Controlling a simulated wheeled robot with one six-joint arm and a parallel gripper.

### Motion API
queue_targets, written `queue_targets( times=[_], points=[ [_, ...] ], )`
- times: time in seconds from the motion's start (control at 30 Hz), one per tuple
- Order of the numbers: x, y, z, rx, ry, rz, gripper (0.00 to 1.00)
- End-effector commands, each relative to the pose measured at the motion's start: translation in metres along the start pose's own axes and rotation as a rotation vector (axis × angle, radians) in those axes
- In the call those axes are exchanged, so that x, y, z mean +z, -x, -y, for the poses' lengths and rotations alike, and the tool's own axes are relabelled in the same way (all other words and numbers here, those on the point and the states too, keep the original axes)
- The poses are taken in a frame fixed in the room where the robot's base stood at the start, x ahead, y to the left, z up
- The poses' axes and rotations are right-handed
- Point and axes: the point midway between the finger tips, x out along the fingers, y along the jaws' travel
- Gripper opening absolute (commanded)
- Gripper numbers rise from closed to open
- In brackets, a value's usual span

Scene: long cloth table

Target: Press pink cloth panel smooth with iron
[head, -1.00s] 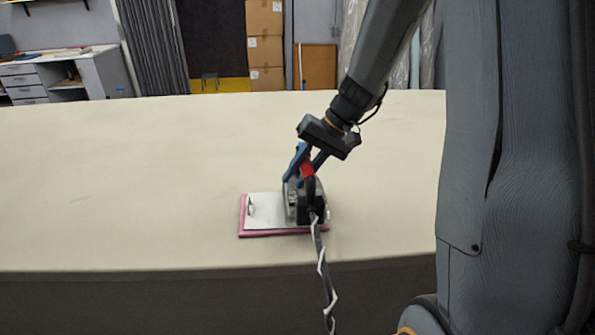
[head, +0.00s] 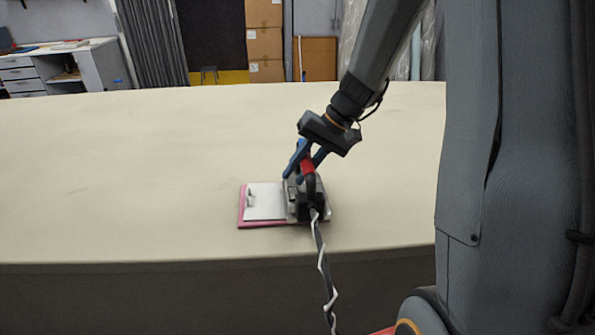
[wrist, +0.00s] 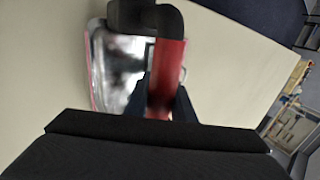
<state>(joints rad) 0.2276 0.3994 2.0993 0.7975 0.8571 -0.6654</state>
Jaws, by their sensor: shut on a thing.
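The iron (head: 305,200) has a grey metal body and a red and black handle. It is at the right part of the pink cloth panel (head: 241,216). A white sheet (head: 265,201) lies over the pink panel, so only the panel's left and front edges show clearly. My gripper (head: 302,168) is shut on the iron's handle from above. In the wrist view the red handle (wrist: 168,75) stands between the fingers, above the shiny iron body (wrist: 120,70). Whether the iron's sole touches the sheet or the panel is hidden.
A black and white cord (head: 322,265) runs from the iron over the table's front edge. The cream table (head: 130,170) is clear to the left and behind. A small dark, clip-like mark (head: 250,197) shows on the white sheet.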

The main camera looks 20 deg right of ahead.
Motion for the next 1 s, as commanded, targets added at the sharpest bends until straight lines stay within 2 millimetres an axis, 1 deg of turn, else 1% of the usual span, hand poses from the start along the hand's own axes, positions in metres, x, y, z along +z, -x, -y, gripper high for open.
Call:
queue_targets(
  times=[1.0],
  points=[
    [-0.001, -0.010, -0.007, -0.001, 0.001, -0.002, 0.00]
  ],
)
